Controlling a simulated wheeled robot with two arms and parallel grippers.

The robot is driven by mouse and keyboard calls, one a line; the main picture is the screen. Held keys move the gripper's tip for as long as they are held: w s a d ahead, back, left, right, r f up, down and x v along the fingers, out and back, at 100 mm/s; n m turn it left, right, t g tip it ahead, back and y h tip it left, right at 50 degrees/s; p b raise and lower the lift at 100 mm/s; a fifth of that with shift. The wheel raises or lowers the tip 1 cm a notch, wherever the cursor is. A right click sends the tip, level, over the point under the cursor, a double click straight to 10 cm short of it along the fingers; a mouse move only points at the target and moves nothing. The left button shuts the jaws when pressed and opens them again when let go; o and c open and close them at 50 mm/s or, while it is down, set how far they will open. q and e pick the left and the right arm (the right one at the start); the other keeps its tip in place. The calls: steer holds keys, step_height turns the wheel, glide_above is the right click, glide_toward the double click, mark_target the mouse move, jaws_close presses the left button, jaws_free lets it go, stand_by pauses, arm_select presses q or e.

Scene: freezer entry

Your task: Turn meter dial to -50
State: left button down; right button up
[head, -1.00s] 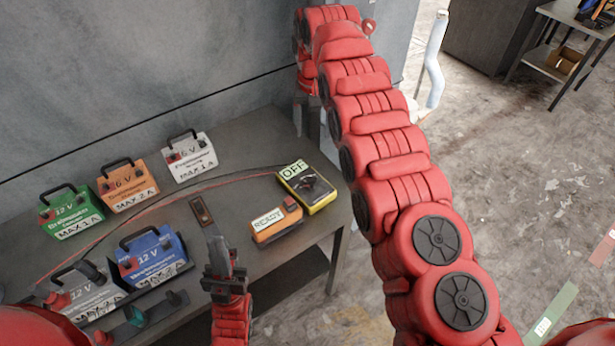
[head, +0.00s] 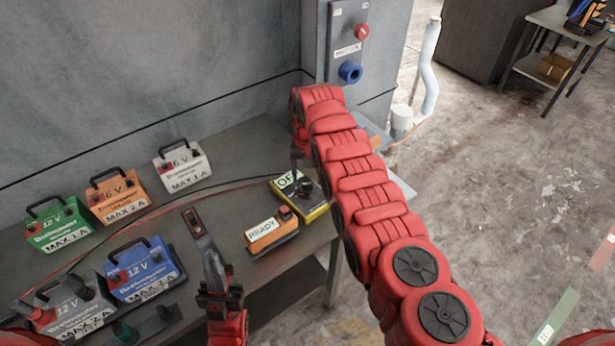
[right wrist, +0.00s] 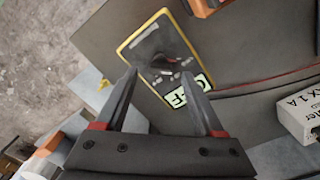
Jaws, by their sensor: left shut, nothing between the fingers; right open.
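The meter (head: 317,212) is a yellow-edged dark box lying on the table, with a pale display reading OFF. In the right wrist view the meter (right wrist: 150,43) shows a dark dial (right wrist: 164,64) near its middle, with small pale marks by it. My right gripper (right wrist: 159,74) is open, its two fingertips apart on either side of the dial in that view; I cannot tell whether they touch the meter. In the head view my right arm covers part of the meter. My left gripper (head: 192,219) is shut and empty above the table, left of the meter.
An orange box marked READY (head: 270,234) sits just left of the meter. Several battery-like boxes, such as the blue one (head: 145,270), stand farther left. A thin cable runs over the table to the meter. A grey wall panel (head: 348,30) rises behind.

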mark_target(305, 189)
step_height(305, 189, down, 2)
steer(key=shift+f, duration=0.1)
jaws_close()
stand_by(0.4)
